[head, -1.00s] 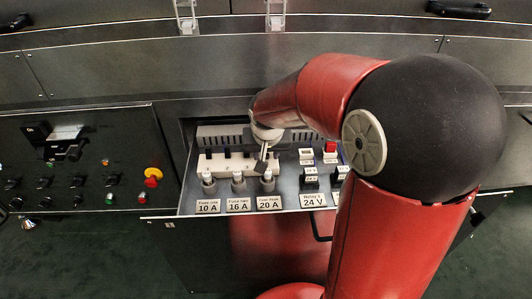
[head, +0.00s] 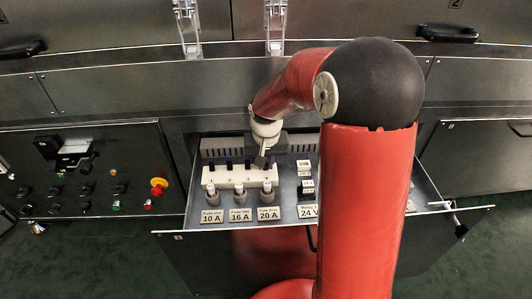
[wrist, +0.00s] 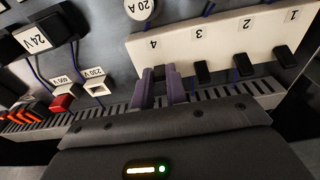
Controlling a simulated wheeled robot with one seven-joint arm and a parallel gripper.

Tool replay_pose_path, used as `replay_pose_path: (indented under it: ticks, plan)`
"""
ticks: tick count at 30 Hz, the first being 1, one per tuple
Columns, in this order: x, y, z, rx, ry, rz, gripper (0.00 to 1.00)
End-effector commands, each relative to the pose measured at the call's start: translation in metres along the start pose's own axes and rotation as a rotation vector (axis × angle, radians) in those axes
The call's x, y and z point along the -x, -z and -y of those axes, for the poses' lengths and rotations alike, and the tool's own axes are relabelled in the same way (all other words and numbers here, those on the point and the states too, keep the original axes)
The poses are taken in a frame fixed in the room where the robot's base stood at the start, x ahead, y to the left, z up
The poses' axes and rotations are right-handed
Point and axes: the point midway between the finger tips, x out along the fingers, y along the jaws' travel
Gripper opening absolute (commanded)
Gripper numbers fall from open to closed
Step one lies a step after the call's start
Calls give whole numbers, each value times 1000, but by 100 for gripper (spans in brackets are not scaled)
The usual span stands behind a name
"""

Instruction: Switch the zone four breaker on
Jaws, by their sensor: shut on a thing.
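The white breaker block (head: 215,174) stands in the open drawer, and also fills the upper middle of the wrist view (wrist: 180,45) with labels 1 to 4. Its black levers 3 (wrist: 202,72), 2 (wrist: 243,63) and 1 (wrist: 285,56) are free. My gripper (wrist: 160,84) is at the 4 label, its two purple-grey fingers closed around the zone four breaker lever, which they mostly hide. In the head view my gripper (head: 262,160) reaches down at the block's right end. I cannot tell whether this lever is on or off.
Fuse holders with 10 A, 16 A and 20 A labels (head: 240,214) stand in front of the block. 24 V relays (wrist: 50,32) and a red 400 V plug (wrist: 62,102) are beside it. A control panel (head: 130,150) is at the left.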

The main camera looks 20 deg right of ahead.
Motion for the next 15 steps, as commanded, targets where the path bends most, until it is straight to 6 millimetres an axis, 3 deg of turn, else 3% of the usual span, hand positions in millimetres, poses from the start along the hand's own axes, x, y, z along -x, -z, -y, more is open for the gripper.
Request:
replay_pose_path:
  ticks: [2,15]
  plan:
    - [8,5,0,-1,0,60,0]
    - [0,11,0,0,0,222,0]
